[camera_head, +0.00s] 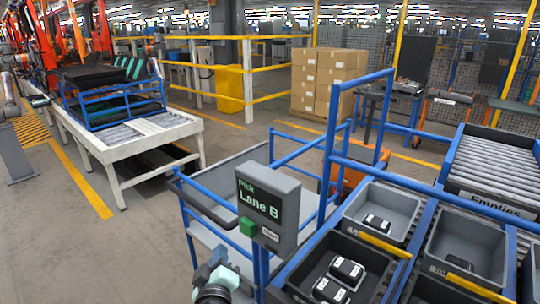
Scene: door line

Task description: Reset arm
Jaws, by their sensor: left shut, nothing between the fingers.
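My left gripper (218,264) shows at the bottom of the head view, left of centre. It is shut and empty. It is below and a little left of a grey box sign (267,203) that reads "Pick Lane B". The sign has a green button (247,226) on its lower left corner. A gap shows between the gripper and the button in the picture. My right gripper is not in view.
Grey bins (382,209) with black parts stand in a blue rack at the lower right. A roller lane marked "Empties" (490,200) lies behind. A blue-railed cart (222,166) stands behind the sign. Open floor (60,240) lies at left.

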